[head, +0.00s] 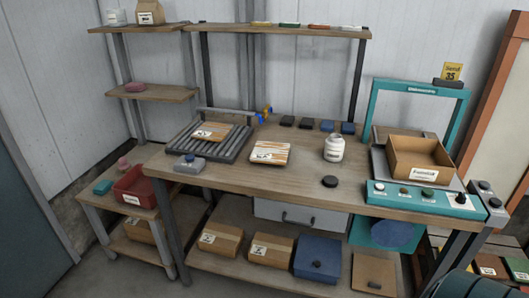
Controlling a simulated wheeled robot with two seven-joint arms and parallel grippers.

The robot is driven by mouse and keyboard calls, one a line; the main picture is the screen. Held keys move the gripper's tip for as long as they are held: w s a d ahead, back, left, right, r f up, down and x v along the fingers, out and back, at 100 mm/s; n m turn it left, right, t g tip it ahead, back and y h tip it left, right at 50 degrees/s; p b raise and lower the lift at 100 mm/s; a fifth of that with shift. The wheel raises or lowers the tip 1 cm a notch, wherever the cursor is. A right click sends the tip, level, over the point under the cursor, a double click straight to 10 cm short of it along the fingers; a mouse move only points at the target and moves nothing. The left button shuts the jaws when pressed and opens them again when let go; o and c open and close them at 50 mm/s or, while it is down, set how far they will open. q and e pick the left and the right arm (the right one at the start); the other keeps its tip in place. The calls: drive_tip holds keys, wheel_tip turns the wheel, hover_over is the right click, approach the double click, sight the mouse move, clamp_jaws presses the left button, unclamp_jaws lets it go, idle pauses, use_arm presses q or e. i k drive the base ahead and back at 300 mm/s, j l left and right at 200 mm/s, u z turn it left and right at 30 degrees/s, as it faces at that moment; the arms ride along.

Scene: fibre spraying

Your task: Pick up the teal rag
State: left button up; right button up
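A small teal block-like item (103,187), which looks like the teal rag, lies on the low wooden side table (91,201) at the left. It is just left of a red bin (127,197), near the table's left edge. It looks folded or compact, but it is too small to make out its surface. Neither of my grippers is in the head view.
The large workbench (300,187) stands right of the side table. It carries a roller rack (232,140), a white jar (334,148) and a cardboard box (420,160) on a teal-framed machine. Boxes fill its lower shelf. Bare floor shows at the lower left.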

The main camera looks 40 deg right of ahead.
sight(104, 186)
drive_tip(key=i+z, duration=0.25)
drive_tip(key=i, duration=0.3)
drive_tip(key=i+j+z, duration=0.25)
drive_tip(key=i, duration=0.3)
drive_tip(key=i+j+z, duration=0.25)
drive_tip(key=i, duration=0.3)
drive_tip(key=i+j+z, duration=0.2)
drive_tip(key=i, duration=0.3)
drive_tip(key=j, duration=0.1)
